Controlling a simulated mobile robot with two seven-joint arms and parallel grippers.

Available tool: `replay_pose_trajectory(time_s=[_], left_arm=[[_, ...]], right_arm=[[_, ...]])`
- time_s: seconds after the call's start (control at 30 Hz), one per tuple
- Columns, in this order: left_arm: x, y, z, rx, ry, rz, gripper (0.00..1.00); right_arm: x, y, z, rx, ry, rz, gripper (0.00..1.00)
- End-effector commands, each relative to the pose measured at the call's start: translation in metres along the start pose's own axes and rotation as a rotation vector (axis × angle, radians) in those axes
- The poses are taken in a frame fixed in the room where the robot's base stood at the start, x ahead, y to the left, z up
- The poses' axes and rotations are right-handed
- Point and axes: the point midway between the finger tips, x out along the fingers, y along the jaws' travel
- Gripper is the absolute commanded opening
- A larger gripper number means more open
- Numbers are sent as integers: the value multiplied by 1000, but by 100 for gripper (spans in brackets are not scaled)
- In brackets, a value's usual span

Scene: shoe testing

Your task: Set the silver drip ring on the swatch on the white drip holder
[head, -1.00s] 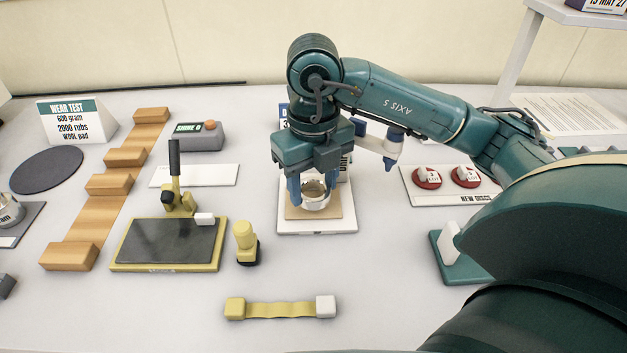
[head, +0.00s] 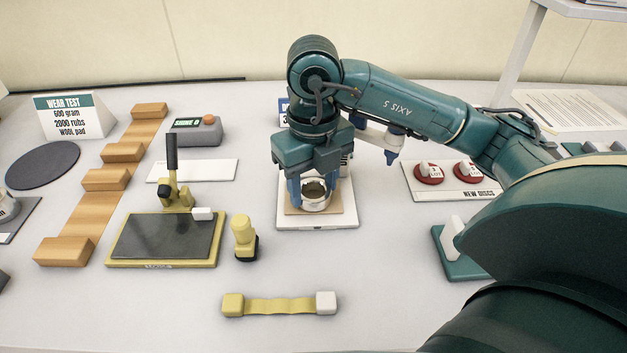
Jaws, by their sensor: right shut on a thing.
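The silver drip ring (head: 317,203) is at the tan swatch (head: 296,210) on the white drip holder (head: 343,217), in the middle of the head view. The ring looks upright, its opening facing up. My right gripper (head: 315,190) points down over the holder and is shut on the ring, with blue fingers at its sides. Whether the ring's underside touches the swatch is hard to tell. The back of the holder is hidden behind my gripper. My left gripper is not in view.
A yellow stamp-like tool (head: 244,238) and a yellow-framed dark plate (head: 165,238) stand left of the holder. A yellow strap with end blocks (head: 280,306) lies in front. The red discs' white tray (head: 450,187) is at the right. The table between holder and strap is clear.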

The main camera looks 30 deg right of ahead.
Motion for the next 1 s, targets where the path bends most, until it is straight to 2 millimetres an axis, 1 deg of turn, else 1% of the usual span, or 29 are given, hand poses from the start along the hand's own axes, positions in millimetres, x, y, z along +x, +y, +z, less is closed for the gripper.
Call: replay_pose_trajectory(time_s=[0.2, 0.23, 0.53, 1.0], left_arm=[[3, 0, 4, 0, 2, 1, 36], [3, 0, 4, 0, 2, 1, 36], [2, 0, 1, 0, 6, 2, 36], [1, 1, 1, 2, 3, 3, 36]], right_arm=[[7, 0, 0, 0, 0, 0, 25], [6, 0, 0, 0, 0, 0, 51], [5, 0, 0, 0, 0, 0, 75], [3, 0, 0, 0, 0, 0, 75]])
